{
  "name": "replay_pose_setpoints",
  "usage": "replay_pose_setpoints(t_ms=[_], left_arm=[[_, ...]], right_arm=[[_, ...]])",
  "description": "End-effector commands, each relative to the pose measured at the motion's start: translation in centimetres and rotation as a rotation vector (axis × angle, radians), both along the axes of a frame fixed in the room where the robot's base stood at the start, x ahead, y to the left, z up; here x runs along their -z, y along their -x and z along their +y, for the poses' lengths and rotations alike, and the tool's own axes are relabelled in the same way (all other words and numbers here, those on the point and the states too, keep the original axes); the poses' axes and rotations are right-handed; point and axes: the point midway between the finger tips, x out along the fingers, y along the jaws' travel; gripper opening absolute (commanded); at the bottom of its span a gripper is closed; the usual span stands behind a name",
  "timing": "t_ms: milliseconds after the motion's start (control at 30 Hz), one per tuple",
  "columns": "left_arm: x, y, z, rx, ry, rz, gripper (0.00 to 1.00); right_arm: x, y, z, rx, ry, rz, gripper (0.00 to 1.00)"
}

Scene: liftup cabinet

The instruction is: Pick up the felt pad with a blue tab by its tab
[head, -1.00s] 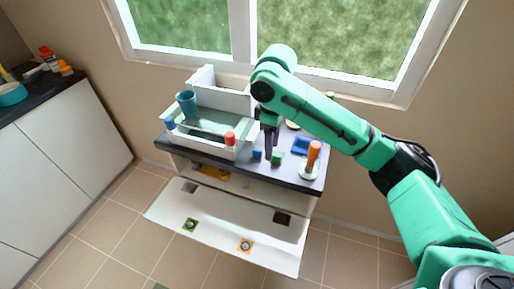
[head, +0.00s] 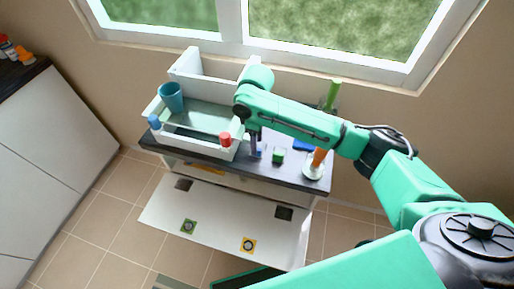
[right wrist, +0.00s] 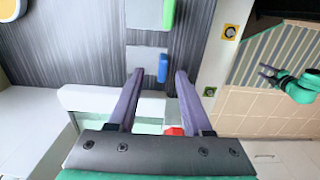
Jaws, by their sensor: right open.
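The felt pad (right wrist: 140,60) is a grey square on the dark cabinet top in the right wrist view. Its upright blue tab (right wrist: 162,68) stands at the pad's edge; the tab also shows small in the head view (head: 258,153). My right gripper (right wrist: 160,73) is open, its two fingertips on either side of the blue tab in the picture, with gaps on both sides. In the head view my right gripper (head: 254,146) hangs over the cabinet top beside the white tray. My left gripper (right wrist: 267,72) is small in the right wrist view, away from the pad.
A white tray (head: 185,140) with blue and red knobs stands left of my gripper, with a teal cup (head: 171,97). A green-tabbed pad (head: 279,155) and an orange-handled object (head: 316,162) stand right. A white flap (head: 215,220) hangs out in front.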

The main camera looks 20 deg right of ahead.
Motion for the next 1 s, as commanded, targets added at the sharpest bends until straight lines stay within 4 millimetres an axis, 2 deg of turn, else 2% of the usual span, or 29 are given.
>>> replay_pose_setpoints(t_ms=[67,167,400,533,1000], left_arm=[[-1.2,-1.2,-0.1,0.000,0.002,-0.018,0.50],[-1.3,-2.3,-0.2,0.001,0.004,-0.038,0.50],[-1.2,-1.8,-0.2,0.000,0.003,-0.029,0.50],[-1.1,-1.4,-0.1,0.000,0.002,-0.024,0.50],[-0.7,-1.3,-0.1,0.000,0.002,-0.021,0.50]], right_arm=[[1.2,0.2,0.1,0.000,0.003,0.005,0.50],[3.1,0.2,0.1,0.001,0.001,0.003,0.50],[3.6,0.1,0.1,0.000,0.001,-0.001,0.50],[3.6,0.1,0.1,0.000,0.000,0.000,0.00],[3.1,0.1,0.1,0.000,0.000,0.000,0.00]])
